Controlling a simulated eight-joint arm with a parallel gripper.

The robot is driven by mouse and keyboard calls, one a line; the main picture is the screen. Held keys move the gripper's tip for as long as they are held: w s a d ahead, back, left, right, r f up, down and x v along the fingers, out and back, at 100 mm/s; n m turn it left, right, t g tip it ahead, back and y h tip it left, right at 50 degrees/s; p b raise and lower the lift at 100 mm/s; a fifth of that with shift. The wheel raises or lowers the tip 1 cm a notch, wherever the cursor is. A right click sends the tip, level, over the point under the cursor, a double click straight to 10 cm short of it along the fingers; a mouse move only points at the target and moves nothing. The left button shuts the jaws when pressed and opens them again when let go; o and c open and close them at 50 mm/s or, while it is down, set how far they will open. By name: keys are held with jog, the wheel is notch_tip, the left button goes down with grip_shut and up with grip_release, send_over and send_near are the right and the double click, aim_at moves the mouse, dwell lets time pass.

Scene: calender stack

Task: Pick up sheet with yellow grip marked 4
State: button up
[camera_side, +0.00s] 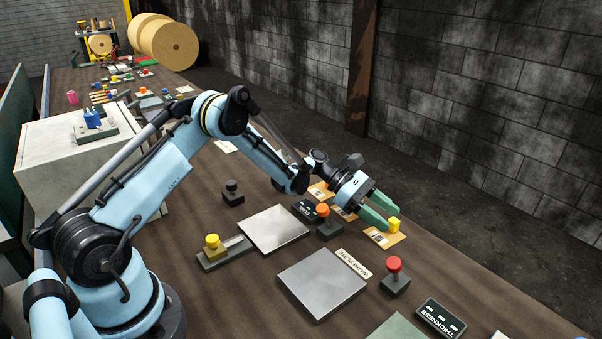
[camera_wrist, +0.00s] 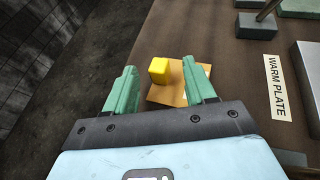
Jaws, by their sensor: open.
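The sheet (camera_side: 377,237) is a small tan piece lying flat near the table's far edge, with a yellow block grip (camera_side: 393,224) on it. In the wrist view the yellow grip (camera_wrist: 159,70) stands on the tan sheet (camera_wrist: 167,95), ahead of and between the fingertips. My gripper (camera_side: 383,207) is open, its two green fingers reaching toward the yellow grip. In the wrist view my gripper (camera_wrist: 160,78) has a finger on each side, with nothing held. The number on the sheet is too small to read.
Other tan sheets (camera_side: 320,190) lie in a row behind my gripper. An orange-topped button (camera_side: 323,212), a red-topped button (camera_side: 394,268), a metal plate (camera_side: 322,284) labelled WARM PLATE and a THICKNESS sign (camera_side: 440,317) stand nearby. The table edge is close beside the sheet.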

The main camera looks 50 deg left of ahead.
jog(key=shift+x, duration=1.4)
jog(key=shift+c, duration=0.5)
grip_shut()
